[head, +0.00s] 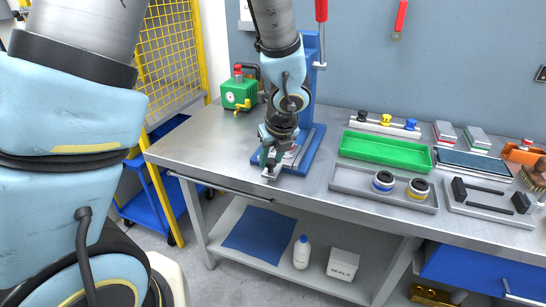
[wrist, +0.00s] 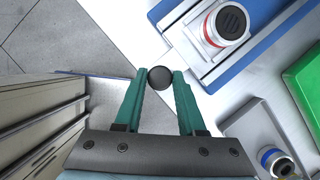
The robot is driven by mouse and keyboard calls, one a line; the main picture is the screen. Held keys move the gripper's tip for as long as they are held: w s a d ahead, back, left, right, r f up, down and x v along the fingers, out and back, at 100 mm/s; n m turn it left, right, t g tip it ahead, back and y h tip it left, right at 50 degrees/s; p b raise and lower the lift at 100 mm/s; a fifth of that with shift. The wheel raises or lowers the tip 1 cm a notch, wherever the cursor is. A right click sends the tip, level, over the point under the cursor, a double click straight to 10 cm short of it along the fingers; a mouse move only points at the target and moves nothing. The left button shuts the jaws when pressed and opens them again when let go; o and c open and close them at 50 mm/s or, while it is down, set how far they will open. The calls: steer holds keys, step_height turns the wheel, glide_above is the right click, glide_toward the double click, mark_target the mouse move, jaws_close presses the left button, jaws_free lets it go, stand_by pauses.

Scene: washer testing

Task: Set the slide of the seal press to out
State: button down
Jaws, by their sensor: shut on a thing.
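The seal press is blue, with its base (head: 312,150) and column near the middle of the bench in the head view. In the wrist view, its pale slide (wrist: 205,66) lies on the blue base (wrist: 240,70). A silver part with a red ring and black top (wrist: 226,26) sits on the slide. A round black knob (wrist: 159,76) is at the slide's near end. My gripper (wrist: 160,80) is shut on this knob, with one green finger on each side. In the head view my gripper (head: 270,163) is at the press's front; the arm and gripper hide much of the slide.
A green pump-like unit (head: 239,94) stands left of the press. A green tray (head: 385,150) and a grey tray (head: 350,180) with two ringed parts lie to the right. The bench's front edge (head: 230,184) is close below my gripper. The bench is clear at front left.

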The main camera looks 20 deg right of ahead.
steer(key=shift+s+a+f, duration=0.1)
steer(key=shift+s+a, duration=0.05)
steer(key=c, duration=0.5)
jaws_free()
steer(key=shift+s+r, duration=0.1)
steer(key=shift+r, duration=0.35)
steer(key=p+v, duration=0.1)
steer(key=v, duration=0.9)
steer(key=shift+p, duration=0.3)
